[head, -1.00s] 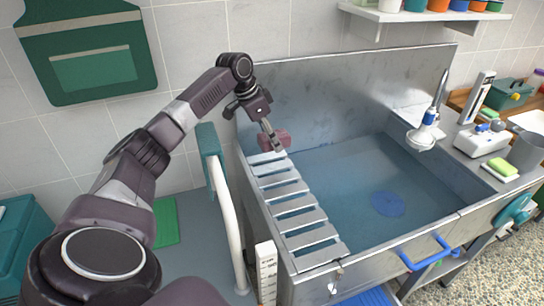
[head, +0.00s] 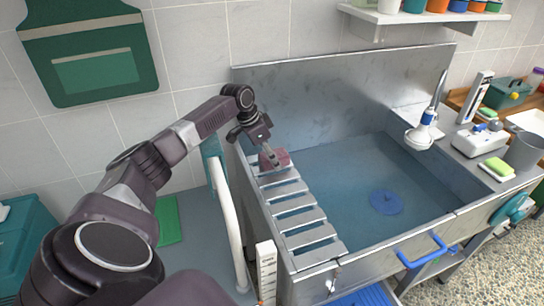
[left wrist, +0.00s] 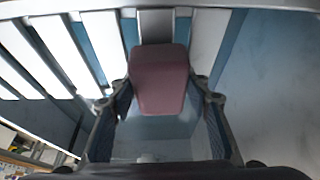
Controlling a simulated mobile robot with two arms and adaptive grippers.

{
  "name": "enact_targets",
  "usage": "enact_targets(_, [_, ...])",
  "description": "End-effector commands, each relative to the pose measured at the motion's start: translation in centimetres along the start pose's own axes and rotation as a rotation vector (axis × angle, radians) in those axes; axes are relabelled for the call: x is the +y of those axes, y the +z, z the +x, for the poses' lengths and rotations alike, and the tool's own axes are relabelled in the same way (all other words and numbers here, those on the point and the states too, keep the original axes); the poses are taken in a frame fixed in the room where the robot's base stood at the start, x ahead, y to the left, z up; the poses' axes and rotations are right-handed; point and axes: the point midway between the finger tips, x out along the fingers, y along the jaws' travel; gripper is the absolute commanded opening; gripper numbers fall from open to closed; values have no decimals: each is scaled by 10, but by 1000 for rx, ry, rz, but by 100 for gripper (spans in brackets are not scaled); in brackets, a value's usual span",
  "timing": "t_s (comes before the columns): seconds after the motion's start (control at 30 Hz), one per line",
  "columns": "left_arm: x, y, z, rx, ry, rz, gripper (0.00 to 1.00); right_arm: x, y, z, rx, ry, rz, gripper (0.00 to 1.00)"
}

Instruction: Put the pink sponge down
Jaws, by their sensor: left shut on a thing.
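The pink sponge (head: 279,157) is at the far end of the slatted rack (head: 291,203) on the left side of the metal tub. My left gripper (head: 272,160) is shut on it. In the left wrist view the sponge (left wrist: 158,77) sits between the two fingers (left wrist: 157,105), with pale slats beyond it. It is at or just above the slats; I cannot tell whether it touches them. My right gripper is in neither view.
The tub (head: 345,185) has a blue drain disc (head: 386,202) and a sprayer (head: 425,130) at its right. A white curved rail (head: 228,225) stands left of the rack. A yellow-green sponge (head: 497,167) lies on the right counter. The nearer slats are clear.

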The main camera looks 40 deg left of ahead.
Motion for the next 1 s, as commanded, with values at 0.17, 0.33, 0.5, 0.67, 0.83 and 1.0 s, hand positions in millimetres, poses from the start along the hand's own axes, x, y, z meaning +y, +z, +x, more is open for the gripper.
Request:
enact_targets(0.17, [0,3,6,-1,1,-1,25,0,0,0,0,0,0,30])
enact_targets(0.33, [0,4,8,-1,0,0,25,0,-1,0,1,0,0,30])
enact_targets(0.5, [0,5,9,-3,1,0,59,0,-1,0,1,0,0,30])
enact_targets(0.67, [0,5,9,-3,1,0,61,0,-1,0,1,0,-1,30])
enact_targets(0.83, [0,4,9,-3,1,0,61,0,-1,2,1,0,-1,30])
enact_targets(1.0, [-1,2,5,2,-2,1,61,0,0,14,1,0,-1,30])
